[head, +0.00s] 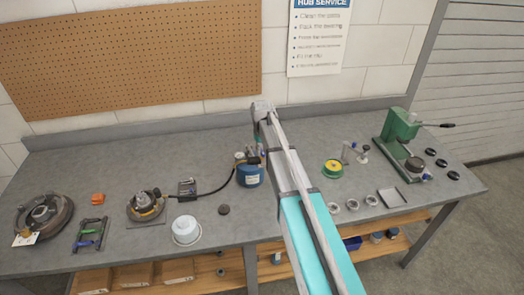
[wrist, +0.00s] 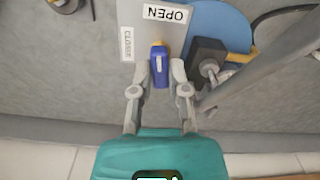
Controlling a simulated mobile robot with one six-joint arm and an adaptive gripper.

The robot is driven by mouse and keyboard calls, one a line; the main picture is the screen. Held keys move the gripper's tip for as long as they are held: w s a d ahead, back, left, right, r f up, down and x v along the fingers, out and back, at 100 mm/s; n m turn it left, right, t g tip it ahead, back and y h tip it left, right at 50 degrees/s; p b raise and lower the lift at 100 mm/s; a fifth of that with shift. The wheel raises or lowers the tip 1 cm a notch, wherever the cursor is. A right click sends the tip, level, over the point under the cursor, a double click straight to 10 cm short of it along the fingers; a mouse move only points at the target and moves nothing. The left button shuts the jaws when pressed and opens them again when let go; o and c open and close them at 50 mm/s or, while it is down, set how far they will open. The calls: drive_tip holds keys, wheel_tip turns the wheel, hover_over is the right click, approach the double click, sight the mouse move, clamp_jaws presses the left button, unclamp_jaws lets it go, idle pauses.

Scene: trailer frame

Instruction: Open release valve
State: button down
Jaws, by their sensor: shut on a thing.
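The release valve's blue handle (wrist: 161,76) shows in the middle of the wrist view, with a yellow part (wrist: 157,43) at its top end. It lies upright in the picture at the edge of a pale plate (wrist: 130,14). The plate carries an OPEN label (wrist: 165,13) at upper right and a CLOSED label (wrist: 127,44) at left. My gripper (wrist: 161,70) has one finger on each side of the blue handle and is shut on it.
A dark block with a grey knob (wrist: 208,69) stands close right of my fingers, and a black hose (head: 216,187) runs to the pot. A hub unit (head: 147,206), white tub (head: 186,230) and green press (head: 397,135) stand on the grey bench (head: 95,165).

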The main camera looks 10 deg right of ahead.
drive_tip(key=shift+m, duration=1)
drive_tip(key=c, duration=0.6)
unclamp_jaws()
